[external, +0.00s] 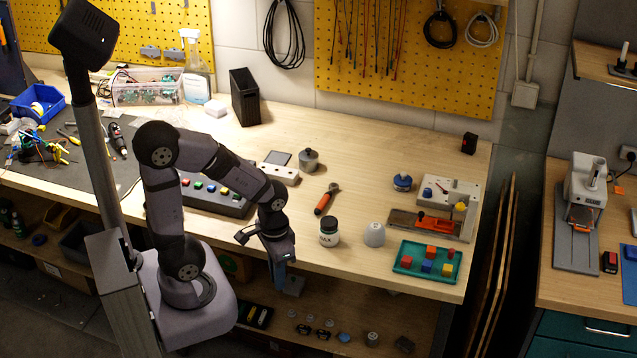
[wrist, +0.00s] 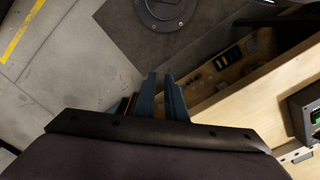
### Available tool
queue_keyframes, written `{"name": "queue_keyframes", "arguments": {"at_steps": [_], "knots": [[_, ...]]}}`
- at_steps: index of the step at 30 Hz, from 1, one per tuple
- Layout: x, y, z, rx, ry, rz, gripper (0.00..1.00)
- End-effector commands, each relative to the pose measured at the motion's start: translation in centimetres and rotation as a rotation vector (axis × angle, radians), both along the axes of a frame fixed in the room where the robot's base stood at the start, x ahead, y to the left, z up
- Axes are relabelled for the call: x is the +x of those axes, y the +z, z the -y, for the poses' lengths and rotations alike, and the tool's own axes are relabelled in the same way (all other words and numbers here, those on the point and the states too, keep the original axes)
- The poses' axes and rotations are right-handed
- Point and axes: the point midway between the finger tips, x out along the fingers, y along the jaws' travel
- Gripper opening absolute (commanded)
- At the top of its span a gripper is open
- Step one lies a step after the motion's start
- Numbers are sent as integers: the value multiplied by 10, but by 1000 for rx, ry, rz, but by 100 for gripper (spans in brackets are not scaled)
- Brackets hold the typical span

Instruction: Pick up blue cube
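A blue cube (external: 427,266) lies in a teal tray (external: 402,272) near the front right of the bench in the external view. My gripper (external: 279,278) points down beyond the bench's front edge, well left of the tray. In the wrist view my gripper (wrist: 160,76) has its two blue fingers a little apart with nothing between them. No blue cube shows in the wrist view.
Red cubes (external: 406,262) and a yellow cube (external: 450,254) share the tray. A grey cup (external: 374,235), a dark-lidded jar (external: 329,232) and a red-handled tool (external: 325,201) stand or lie left of it. A button panel (external: 230,204) is near my arm.

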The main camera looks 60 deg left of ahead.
Motion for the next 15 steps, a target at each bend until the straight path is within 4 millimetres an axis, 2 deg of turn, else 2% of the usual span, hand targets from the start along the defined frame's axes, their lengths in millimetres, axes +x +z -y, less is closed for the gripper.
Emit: {"name": "queue_keyframes", "arguments": {"at_steps": [10, 15], "knots": [[1, -1, 0, -2, 5, 0, 25], [16, -10, 8, -50, 139, 4, 25]]}}
